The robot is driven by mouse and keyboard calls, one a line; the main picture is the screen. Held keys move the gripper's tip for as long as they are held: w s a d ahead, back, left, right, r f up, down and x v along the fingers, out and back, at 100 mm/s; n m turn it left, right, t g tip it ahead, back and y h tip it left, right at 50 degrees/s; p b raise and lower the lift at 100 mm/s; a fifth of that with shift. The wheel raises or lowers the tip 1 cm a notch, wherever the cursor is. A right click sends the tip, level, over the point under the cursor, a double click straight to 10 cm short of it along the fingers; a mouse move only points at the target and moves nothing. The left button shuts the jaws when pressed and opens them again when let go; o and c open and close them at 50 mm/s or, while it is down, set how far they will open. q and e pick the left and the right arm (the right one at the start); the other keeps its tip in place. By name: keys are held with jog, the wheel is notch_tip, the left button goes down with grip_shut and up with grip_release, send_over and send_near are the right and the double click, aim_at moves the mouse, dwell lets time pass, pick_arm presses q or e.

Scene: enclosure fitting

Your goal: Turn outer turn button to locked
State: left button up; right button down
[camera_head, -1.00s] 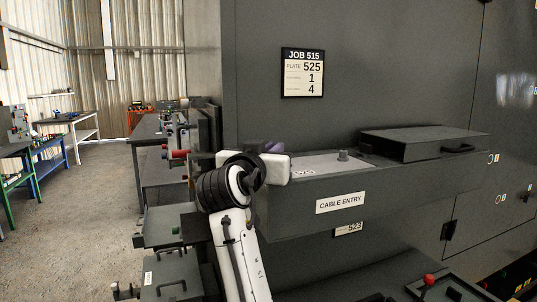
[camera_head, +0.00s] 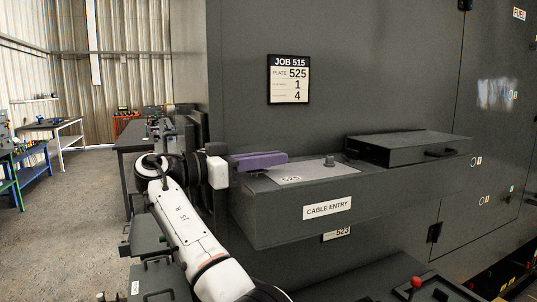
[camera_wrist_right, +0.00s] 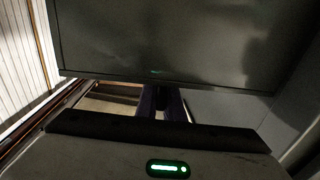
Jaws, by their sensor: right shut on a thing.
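My right gripper (camera_head: 282,158) has purple fingers pointing right along the left end of the cable-entry box top. Its fingers, dark in the right wrist view (camera_wrist_right: 160,102), are close together and shut. They hide what is between them; by its place it is the outer turn button, whose angle I cannot see. A grey plate marked 525 (camera_head: 303,173) lies on the box top just right of and in front of the fingers. A dark round knob (camera_head: 329,160) stands on the plate's far right part, apart from the fingertips. My left gripper is not in view.
The box front (camera_head: 285,215) carries a CABLE ENTRY label (camera_head: 328,208). A dark lid-like box with a handle (camera_head: 405,147) stands to the right. The tall cabinet wall (camera_head: 380,75), with a job card (camera_head: 289,79), closes off the back. A red knob (camera_head: 416,282) is lower right.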

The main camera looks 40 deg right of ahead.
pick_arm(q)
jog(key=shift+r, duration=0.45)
pick_arm(e)
jog(key=shift+s+f+m+g, duration=0.1)
jog(key=shift+s+m+g, duration=0.1)
jog(key=shift+m+g, duration=0.55)
jog(key=c, duration=1.9)
grip_release()
jog(key=shift+o, duration=0.2)
jog(key=shift+n, duration=0.25)
